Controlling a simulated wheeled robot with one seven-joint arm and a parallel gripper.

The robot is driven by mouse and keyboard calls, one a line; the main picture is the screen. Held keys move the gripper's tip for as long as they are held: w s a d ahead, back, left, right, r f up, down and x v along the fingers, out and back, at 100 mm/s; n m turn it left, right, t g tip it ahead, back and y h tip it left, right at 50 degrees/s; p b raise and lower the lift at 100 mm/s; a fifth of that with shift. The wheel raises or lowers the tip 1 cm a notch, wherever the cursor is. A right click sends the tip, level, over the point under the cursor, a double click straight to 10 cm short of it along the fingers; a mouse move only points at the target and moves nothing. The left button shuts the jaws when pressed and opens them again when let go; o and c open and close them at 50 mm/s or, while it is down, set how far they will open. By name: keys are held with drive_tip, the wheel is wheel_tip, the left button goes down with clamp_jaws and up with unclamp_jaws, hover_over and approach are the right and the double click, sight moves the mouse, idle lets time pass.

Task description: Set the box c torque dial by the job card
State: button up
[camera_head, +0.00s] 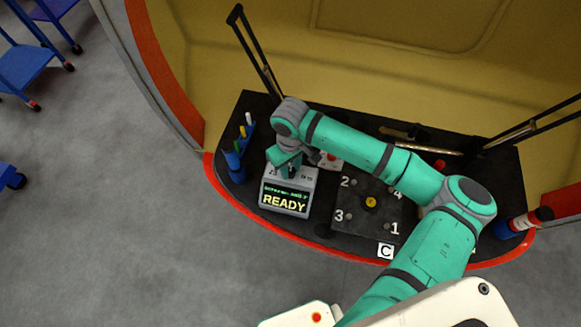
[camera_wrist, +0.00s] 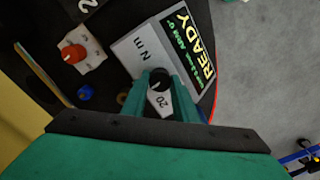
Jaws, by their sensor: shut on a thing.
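The grey torque box (camera_head: 307,181) has a display (camera_head: 285,201) reading READY in yellow under a small green line. It stands on the black bench, and a white C label (camera_head: 386,251) is on the bench's front edge to its right. My gripper (camera_head: 290,170) is down at the box's top. In the wrist view the box (camera_wrist: 135,50) shows "N m" and a "20" mark beside a black dial (camera_wrist: 159,78). My teal fingers (camera_wrist: 163,88) are shut on this dial. The dial's exact pointer setting is unclear. I see no readable job card.
A black plate (camera_head: 350,222) numbered 1 to 4 lies right of the box. A white block with a red knob (camera_head: 331,159) stands behind it. A blue pen holder (camera_head: 235,165) is at left, a red-and-white cylinder (camera_head: 530,218) at right. Slanted black struts (camera_head: 257,55) rise behind.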

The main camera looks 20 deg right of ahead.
sight(290, 171)
drive_tip(key=n, duration=0.8)
drive_tip(key=shift+n, duration=0.4)
drive_tip(key=n, duration=0.4)
drive_tip(key=shift+w+n, duration=0.1)
drive_tip(key=shift+n, duration=1.8)
drive_tip(key=o, duration=1.1)
drive_tip(key=shift+c, duration=0.2)
wheel_tip(290, 171, up, 11)
